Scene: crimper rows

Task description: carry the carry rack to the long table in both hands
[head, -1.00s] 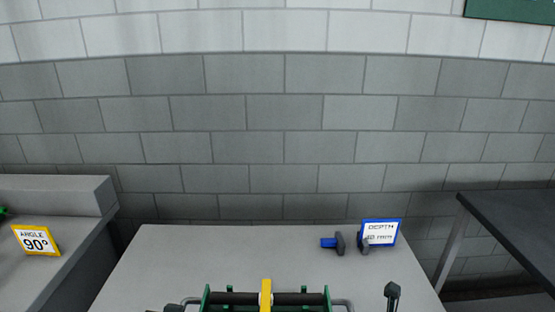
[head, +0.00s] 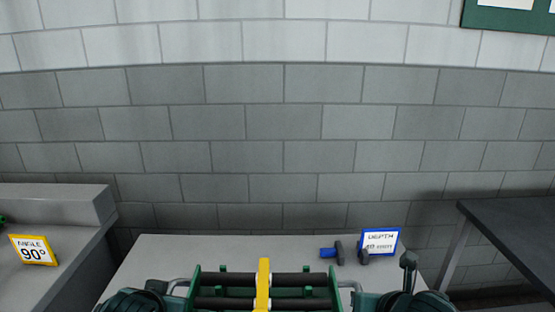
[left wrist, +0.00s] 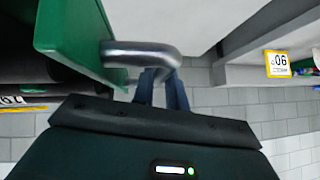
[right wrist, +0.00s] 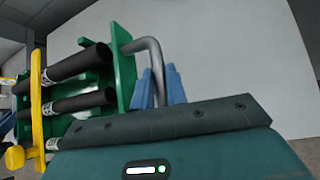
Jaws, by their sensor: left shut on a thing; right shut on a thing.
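The carry rack (head: 263,288) is at the bottom centre of the head view, with green end plates, black bars and a yellow middle strip. Each end has a bent grey metal handle. My left gripper (head: 168,291) is shut on the left handle, and its blue fingers (left wrist: 163,90) show around it in the left wrist view. My right gripper (head: 358,292) is shut on the right handle, and its fingers (right wrist: 158,88) show there in the right wrist view. The rack looks roughly level. Its lower part is cut off in the head view.
A light grey table (head: 220,246) lies ahead, with a blue "DEPTH" sign (head: 380,241) and a small blue-and-grey thing (head: 333,253) at its back right. A grey bench (head: 60,205) with a yellow "ANGLE 90°" sign (head: 33,250) stands left. A dark table (head: 515,235) stands right. A block wall closes the back.

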